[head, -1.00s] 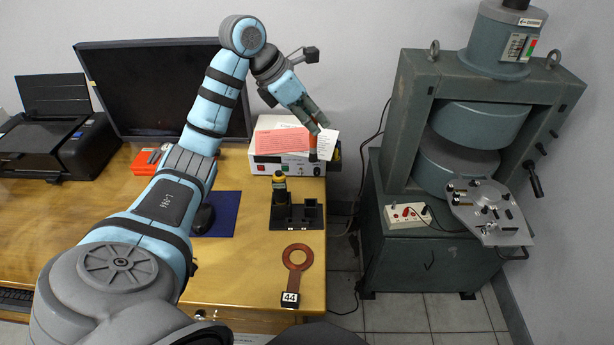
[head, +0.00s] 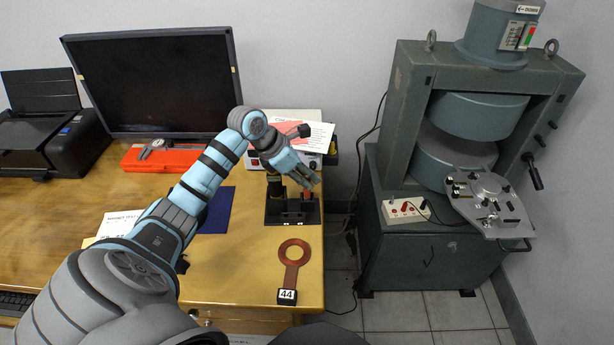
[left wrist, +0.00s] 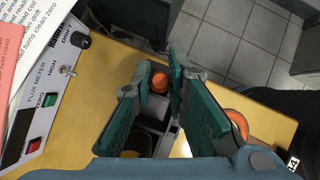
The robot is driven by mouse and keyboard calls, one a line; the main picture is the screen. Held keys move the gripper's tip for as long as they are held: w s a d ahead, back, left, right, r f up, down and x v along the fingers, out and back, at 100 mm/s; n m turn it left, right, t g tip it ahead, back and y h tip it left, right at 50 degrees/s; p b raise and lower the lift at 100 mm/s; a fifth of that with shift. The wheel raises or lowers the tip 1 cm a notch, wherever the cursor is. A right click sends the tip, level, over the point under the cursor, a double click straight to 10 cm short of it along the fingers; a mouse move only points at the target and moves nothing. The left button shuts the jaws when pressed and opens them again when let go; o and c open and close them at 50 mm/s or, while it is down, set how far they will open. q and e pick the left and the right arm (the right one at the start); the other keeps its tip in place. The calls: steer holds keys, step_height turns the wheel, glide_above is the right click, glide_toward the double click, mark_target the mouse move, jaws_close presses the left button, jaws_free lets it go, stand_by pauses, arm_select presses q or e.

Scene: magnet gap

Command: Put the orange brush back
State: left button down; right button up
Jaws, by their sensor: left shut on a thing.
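My left gripper (head: 308,183) is shut on the orange brush (head: 306,194), at the right side of the black holder (head: 276,219) on the wooden desk. In the left wrist view the brush's round orange top (left wrist: 160,82) shows between the two green fingers (left wrist: 168,88). The brush is over or in the holder's right socket; the fingers hide its lower end, so I cannot tell how deep it sits. A dark brush (head: 274,187) stands in the holder's left socket, partly behind my arm. My right gripper is not in view.
A flux meter (head: 313,160) with papers on it stands behind the holder. A copper ring (head: 294,250) with a tag 44 lies in front. A blue mat (head: 219,212) lies to the left. The desk's right edge is close to the holder.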

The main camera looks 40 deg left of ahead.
arm_select(q)
steer(key=shift+f, duration=0.2)
steer(key=c, duration=1.6)
jaws_free()
steer(key=shift+r, duration=0.1)
steer(key=shift+r, duration=0.25)
steer(key=v, duration=1.1)
steer(key=shift+s+r+p, duration=0.2)
steer(key=shift+r+p, duration=0.1)
steer(key=shift+a, duration=0.1)
